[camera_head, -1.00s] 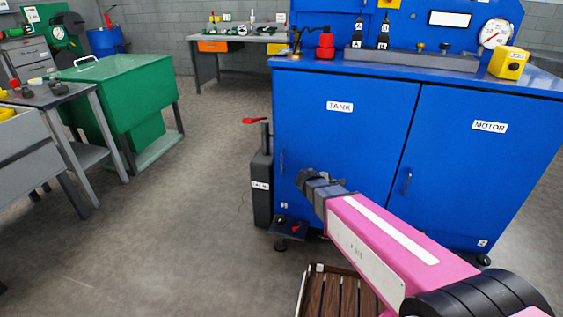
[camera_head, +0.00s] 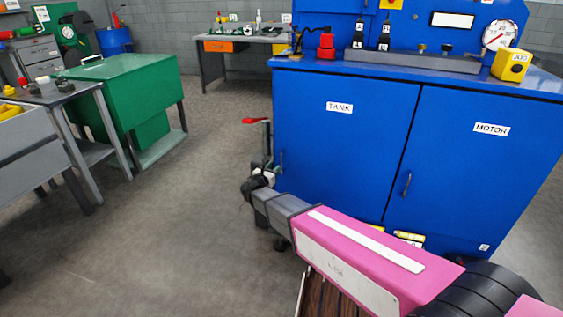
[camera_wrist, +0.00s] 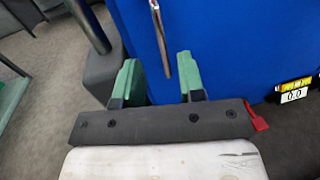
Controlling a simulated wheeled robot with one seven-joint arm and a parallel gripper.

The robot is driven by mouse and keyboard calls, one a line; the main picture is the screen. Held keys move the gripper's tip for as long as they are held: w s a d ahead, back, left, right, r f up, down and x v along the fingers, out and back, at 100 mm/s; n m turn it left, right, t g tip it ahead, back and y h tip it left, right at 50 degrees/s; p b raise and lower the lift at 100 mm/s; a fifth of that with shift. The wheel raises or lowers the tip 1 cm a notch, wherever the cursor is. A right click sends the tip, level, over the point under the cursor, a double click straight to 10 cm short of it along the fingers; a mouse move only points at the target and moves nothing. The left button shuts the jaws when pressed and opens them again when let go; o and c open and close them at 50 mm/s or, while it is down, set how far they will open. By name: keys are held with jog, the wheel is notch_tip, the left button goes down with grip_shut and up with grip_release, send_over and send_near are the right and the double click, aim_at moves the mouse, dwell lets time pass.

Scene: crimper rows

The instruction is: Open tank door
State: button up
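The tank door (camera_head: 343,140) is the left blue door of the cabinet, labelled TANK, and it is shut. Its slim metal handle (camera_head: 282,161) is upright near the door's left edge. In the wrist view the handle (camera_wrist: 160,38) hangs down between and beyond the green fingertips. My gripper (camera_wrist: 158,80) is open, its two green fingers apart, with the blue door face behind them. In the head view my gripper (camera_head: 258,180) is at the lower left of the door, close to the handle. I cannot tell whether either finger touches the handle.
The motor door (camera_head: 470,165) with its own handle (camera_head: 407,184) is shut on the right. A grey post with a red lever (camera_head: 254,121) stands beside the cabinet's left side. A green bin (camera_head: 125,95) and grey tables are at left. Floor between is clear.

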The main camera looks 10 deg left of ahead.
send_over(282, 173)
jog(key=shift+w+a, duration=0.15)
jog(key=shift+w, duration=0.1)
grip_shut()
